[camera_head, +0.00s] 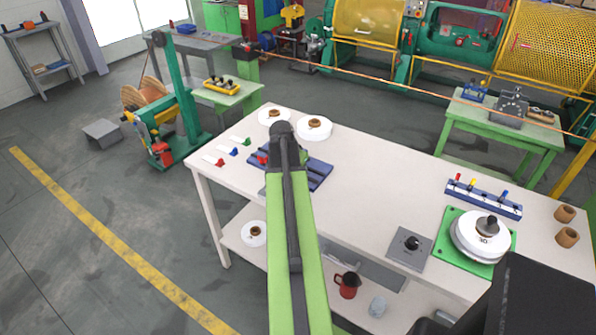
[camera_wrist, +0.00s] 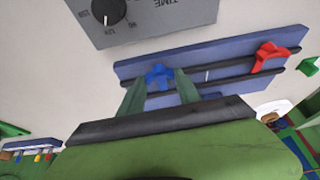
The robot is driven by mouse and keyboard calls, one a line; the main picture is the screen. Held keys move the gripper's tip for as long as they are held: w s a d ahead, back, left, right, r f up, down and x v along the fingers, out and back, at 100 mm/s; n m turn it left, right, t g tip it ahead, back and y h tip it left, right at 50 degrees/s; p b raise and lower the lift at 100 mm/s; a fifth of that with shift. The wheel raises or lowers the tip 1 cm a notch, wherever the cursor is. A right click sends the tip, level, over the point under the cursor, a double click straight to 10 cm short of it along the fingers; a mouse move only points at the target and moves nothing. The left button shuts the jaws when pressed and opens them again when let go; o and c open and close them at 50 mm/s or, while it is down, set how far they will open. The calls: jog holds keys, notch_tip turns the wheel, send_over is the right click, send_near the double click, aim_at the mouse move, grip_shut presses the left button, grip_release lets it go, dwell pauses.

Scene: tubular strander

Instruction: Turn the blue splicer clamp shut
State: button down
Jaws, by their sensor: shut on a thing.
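The blue clamp (camera_wrist: 158,74) is a small lobed knob on the blue splicer base (camera_wrist: 215,68), which has dark rails along it. In the wrist view my gripper (camera_wrist: 160,87) has one finger on each side of the clamp and is shut on it. A red clamp (camera_wrist: 270,57) stands farther right on the same base. In the head view the splicer base (camera_head: 318,176) lies on the white table, partly behind my arm. The red clamp shows at its left end (camera_head: 262,160). The blue clamp and my fingertips are hidden there by my arm.
Small tags with green, blue and red ends (camera_head: 233,151) lie left of the base. White spools (camera_head: 315,128) stand behind it. The middle of the white table (camera_head: 370,170) is clear.

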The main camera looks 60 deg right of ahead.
dwell(0.3)
jog(key=c, duration=0.8)
grip_release()
jog(key=shift+c, duration=0.2)
jog(key=p+v, duration=1.6)
jog(key=v, duration=0.1)
jog(key=shift+r, duration=0.2)
jog(key=shift+w, duration=0.15)
